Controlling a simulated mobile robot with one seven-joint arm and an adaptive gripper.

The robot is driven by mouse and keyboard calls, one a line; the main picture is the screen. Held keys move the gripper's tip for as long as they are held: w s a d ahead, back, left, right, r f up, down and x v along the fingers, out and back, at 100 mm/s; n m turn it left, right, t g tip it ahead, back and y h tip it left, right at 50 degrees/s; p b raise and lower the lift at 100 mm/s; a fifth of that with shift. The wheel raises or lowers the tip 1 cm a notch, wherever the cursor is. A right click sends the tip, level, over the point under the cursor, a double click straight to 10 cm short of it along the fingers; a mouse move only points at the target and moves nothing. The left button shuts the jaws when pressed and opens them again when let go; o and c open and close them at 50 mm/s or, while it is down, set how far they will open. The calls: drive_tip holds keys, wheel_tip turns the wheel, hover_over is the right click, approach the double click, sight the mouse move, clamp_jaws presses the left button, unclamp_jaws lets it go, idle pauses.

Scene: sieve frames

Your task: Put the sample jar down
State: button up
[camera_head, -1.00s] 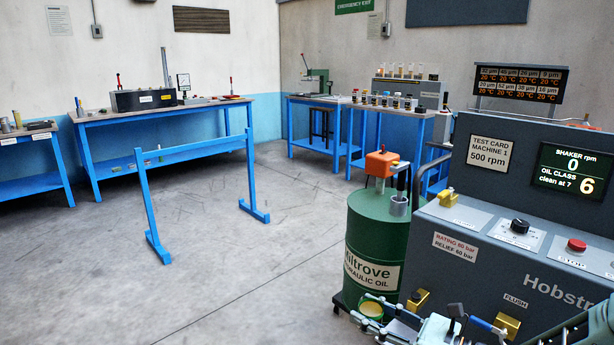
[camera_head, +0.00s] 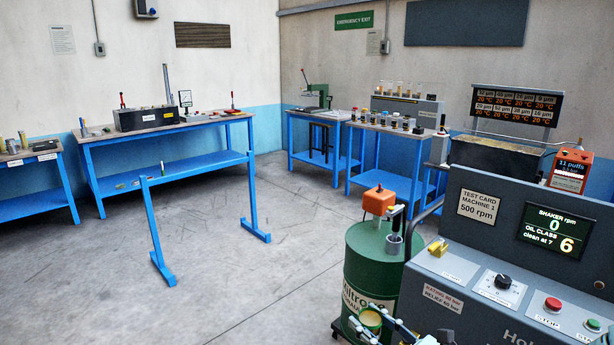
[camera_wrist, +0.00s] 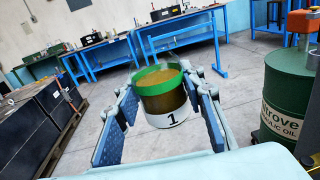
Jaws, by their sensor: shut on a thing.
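The sample jar (camera_wrist: 165,105) shows in the wrist view. It is a round jar with a green rim, amber-brown contents and a white label with a black 1. My gripper (camera_wrist: 162,92) is shut on it, with one blue-padded finger on each side. The jar appears roughly upright, in the air above the grey floor. In the head view, the jar (camera_head: 371,319) shows at the bottom edge in front of the green oil drum, and most of my gripper (camera_head: 385,328) is cut off there.
A green oil drum (camera_head: 369,272) and the grey test machine (camera_head: 500,254) stand at right. A blue trestle frame (camera_head: 203,190) stands on open floor. Blue benches (camera_head: 170,134) line the walls. Dark crates (camera_wrist: 30,130) are at left in the wrist view.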

wheel_tip(320, 180, up, 9)
drive_tip(key=m+t+h+p, duration=0.1)
drive_tip(key=h+p, duration=0.1)
drive_tip(key=p, duration=0.8)
drive_tip(key=shift+s+m, duration=0.3)
drive_tip(key=shift+s, duration=0.1)
drive_tip(key=shift+a, duration=0.15)
